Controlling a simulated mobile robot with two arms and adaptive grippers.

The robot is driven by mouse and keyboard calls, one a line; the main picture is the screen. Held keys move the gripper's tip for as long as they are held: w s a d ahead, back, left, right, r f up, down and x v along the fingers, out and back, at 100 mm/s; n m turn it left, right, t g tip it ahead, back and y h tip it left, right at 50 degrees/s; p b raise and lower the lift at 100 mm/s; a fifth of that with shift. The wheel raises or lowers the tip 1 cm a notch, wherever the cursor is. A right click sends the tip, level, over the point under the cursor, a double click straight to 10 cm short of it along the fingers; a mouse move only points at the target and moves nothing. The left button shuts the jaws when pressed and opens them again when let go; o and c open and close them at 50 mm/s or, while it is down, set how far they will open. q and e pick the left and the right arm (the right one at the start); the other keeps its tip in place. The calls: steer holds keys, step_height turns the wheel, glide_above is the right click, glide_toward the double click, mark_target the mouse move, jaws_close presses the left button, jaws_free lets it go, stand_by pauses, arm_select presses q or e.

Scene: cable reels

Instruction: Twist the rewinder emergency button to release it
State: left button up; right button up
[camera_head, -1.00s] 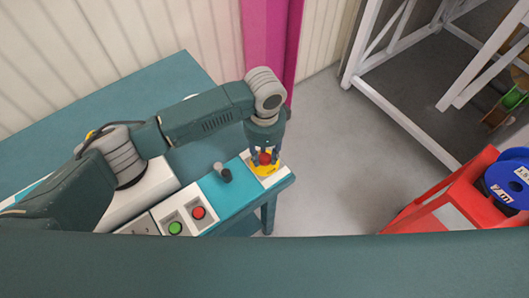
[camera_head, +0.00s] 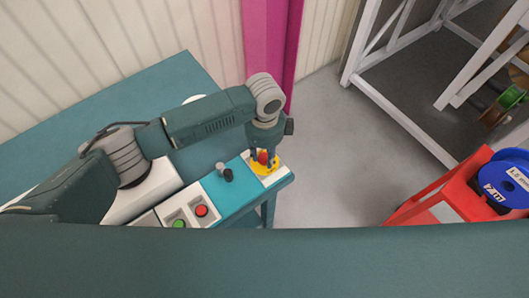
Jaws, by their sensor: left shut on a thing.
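The rewinder emergency button (camera_head: 263,157) is red on a round yellow base (camera_head: 270,168), set in a white plate at the right end of the teal control bench. My left gripper (camera_head: 262,156) points down over the button from above. It is shut on the button, with its fingers partly hidden by the wrist. My right gripper is not in view.
A red push button (camera_head: 201,211) and a green push button (camera_head: 179,224) sit nearer the front. A red stand (camera_head: 450,193) with a blue reel (camera_head: 505,180) is at right. Grey floor between is clear.

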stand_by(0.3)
arm_select(q)
steer(key=shift+r, duration=0.1)
steer(key=o, duration=1.2)
step_height(320, 180, up, 12)
steer(key=shift+f, duration=0.1)
